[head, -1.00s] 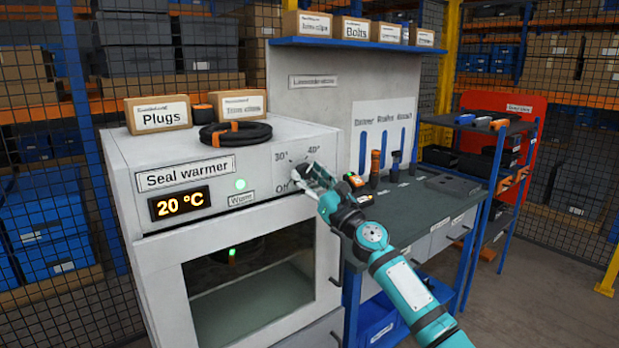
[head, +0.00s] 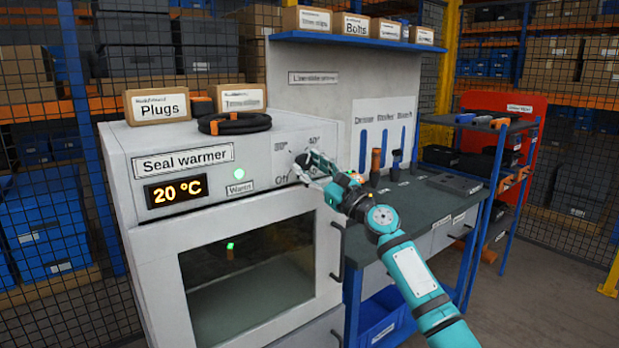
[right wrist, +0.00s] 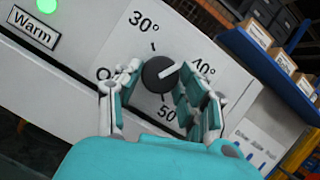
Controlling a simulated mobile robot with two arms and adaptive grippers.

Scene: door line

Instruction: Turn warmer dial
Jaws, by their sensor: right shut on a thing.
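The seal warmer (head: 150,240) is a white cabinet with a glass door and an orange display (head: 176,191) reading 20 °C. Its dark round dial (right wrist: 158,76) shows in the right wrist view, its white pointer line directed toward the 40° mark. Off, 30° and 50 marks surround it, partly covered by my fingers. My right gripper (right wrist: 162,82) is shut on the dial, one finger on each side. In the head view my right gripper (head: 304,166) is at the dial on the panel's right and hides most of it. My left gripper is not in view.
A green light (head: 239,174) glows above the Warm label. A black coil (head: 234,124) and Plugs box (head: 158,107) lie on top of the warmer. A workbench (head: 420,208) with upright tools stands to the right, below my right arm.

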